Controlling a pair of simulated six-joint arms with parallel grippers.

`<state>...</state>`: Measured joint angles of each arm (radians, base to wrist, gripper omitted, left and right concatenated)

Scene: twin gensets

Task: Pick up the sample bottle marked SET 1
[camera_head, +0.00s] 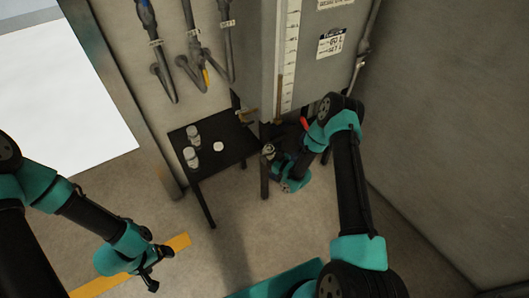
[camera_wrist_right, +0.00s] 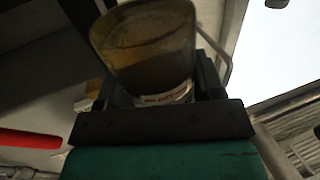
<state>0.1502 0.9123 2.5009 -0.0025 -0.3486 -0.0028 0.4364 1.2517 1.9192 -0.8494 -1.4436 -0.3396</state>
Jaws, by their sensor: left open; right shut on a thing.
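My right gripper (camera_head: 272,158) is shut on a clear sample bottle (camera_wrist_right: 150,50), which fills the top of the right wrist view. The bottle seems to hold brownish liquid, and the small print on its white label (camera_wrist_right: 165,98) is too blurred to read. In the head view the held bottle (camera_head: 268,149) is beside the right edge of a small black table, under the tank. Two more clear bottles, a rear one (camera_head: 193,134) and a front one (camera_head: 190,157), stand on the table, their marks unreadable. My left gripper (camera_head: 160,270) is open and empty above the floor at lower left.
The black table (camera_head: 232,140) also bears a white round lid (camera_head: 218,147). The grey tank (camera_head: 255,60) with a scale strip (camera_head: 290,60) and a SET 1 plate (camera_head: 331,43) hangs above. A red handle (camera_head: 304,123) is close to my right arm. Pipes line the back wall.

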